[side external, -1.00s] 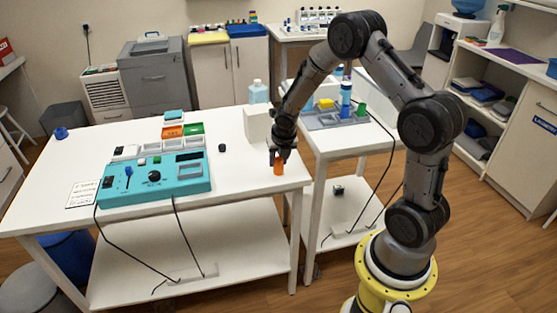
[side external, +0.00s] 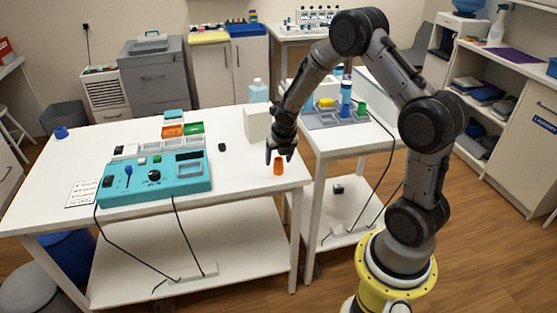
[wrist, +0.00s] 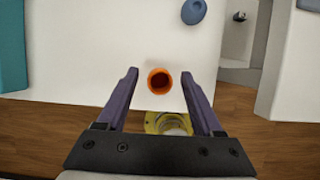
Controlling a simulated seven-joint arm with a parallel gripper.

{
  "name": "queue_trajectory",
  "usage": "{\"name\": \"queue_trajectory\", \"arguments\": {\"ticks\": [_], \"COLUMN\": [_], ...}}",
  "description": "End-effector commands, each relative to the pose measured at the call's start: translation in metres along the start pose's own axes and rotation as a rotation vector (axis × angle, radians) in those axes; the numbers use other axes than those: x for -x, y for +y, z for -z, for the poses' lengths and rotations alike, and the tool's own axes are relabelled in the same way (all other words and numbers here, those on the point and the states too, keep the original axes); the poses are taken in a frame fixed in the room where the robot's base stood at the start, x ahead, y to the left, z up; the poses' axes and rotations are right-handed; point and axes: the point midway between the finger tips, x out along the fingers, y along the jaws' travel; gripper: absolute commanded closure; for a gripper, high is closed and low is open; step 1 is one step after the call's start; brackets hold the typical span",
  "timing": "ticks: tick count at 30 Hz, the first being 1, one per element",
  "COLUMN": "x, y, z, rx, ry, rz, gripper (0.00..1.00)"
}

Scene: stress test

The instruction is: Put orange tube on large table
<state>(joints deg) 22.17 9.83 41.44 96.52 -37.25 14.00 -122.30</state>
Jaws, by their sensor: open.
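The orange tube (side external: 279,166) stands upright on the large white table (side external: 235,190), near its right front corner. My gripper (side external: 279,157) is just above the tube, its fingers apart. In the wrist view the tube (wrist: 159,80) shows from above with a dark hollow opening, between and a little beyond the two purple-grey fingertips (wrist: 160,75). Gaps show between the tube and both fingers, so nothing is held.
A teal control box (side external: 155,177) stands at the left of the table. A small black object (side external: 222,147) and a white box (side external: 257,123) are behind the tube. A smaller table with a grey rack (side external: 335,118) stands to the right.

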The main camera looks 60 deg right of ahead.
Motion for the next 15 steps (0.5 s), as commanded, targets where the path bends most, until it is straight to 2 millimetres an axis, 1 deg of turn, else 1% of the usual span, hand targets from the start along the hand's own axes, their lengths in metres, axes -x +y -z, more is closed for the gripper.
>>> {"name": "queue_trajectory", "arguments": {"ticks": [9,12,15], "x": [0.063,0.082,0.097], "y": [0.001,0.0,0.0], "z": [-0.001,-0.001,0.0], "rx": [0.0,0.001,0.001], "ry": [-0.004,-0.003,-0.002], "rz": [-0.002,-0.001,-0.001], "gripper": [0.32,0.32,0.32]}}
